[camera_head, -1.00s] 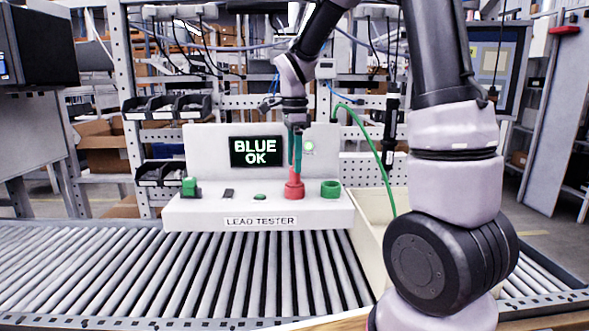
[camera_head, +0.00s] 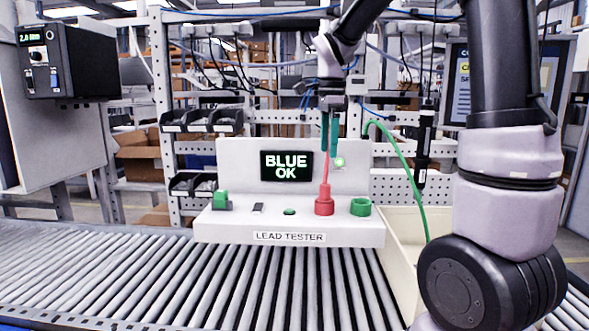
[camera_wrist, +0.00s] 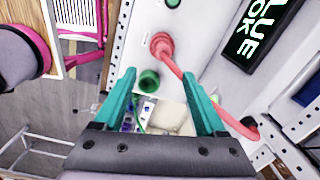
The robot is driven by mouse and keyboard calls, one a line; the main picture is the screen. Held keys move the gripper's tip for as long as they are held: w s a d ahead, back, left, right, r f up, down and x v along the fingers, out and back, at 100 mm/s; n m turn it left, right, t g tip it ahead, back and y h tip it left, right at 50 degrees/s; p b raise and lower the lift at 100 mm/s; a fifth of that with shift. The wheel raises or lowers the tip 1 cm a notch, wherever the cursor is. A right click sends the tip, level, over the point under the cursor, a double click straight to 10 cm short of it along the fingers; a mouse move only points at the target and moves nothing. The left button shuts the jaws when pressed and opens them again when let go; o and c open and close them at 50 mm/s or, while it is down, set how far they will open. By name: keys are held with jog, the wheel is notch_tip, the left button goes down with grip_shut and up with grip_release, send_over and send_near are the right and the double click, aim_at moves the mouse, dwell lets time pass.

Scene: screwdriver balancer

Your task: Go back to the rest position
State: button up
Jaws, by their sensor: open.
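My gripper (camera_head: 330,154) is open and empty, with two teal fingers pointing down above the lead tester (camera_head: 215,228). A red plug (camera_head: 323,204) stands upright on the tester below the fingers, and a red lead rises from it close beside them. In the wrist view my gripper (camera_wrist: 158,76) shows its fingers spread apart. There the red plug (camera_wrist: 162,45) lies beyond the fingertips, and its lead runs past the right finger. A green socket (camera_head: 361,206) is right of the red plug. The tester's screen (camera_head: 286,166) reads "BLUE OK", and a green lamp (camera_head: 339,162) glows beside it.
A green lead (camera_head: 402,165) arcs down into a cream bin (camera_head: 404,287) right of the tester. The roller conveyor (camera_head: 130,270) is clear on the left. Behind stand a perforated rack with black trays (camera_head: 193,185) and a hanging black tool (camera_head: 423,150).

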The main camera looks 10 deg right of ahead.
jog(key=s+d+r+n+t+y, duration=0.1)
jog(key=s+d+r+n+t, duration=0.1)
jog(key=s+n, duration=0.4)
jog(key=s+d+r+n+t, duration=0.2)
jog(key=s+n, duration=0.5)
jog(key=s, duration=0.5)
jog(key=d+t, duration=0.1)
jog(key=t, duration=0.1)
jog(key=shift+s+d+r+t+y, duration=0.15)
jog(key=shift+d+r+t+y, duration=0.05)
jog(key=shift+t+y, duration=0.2)
jog(key=shift+s+d, duration=0.1)
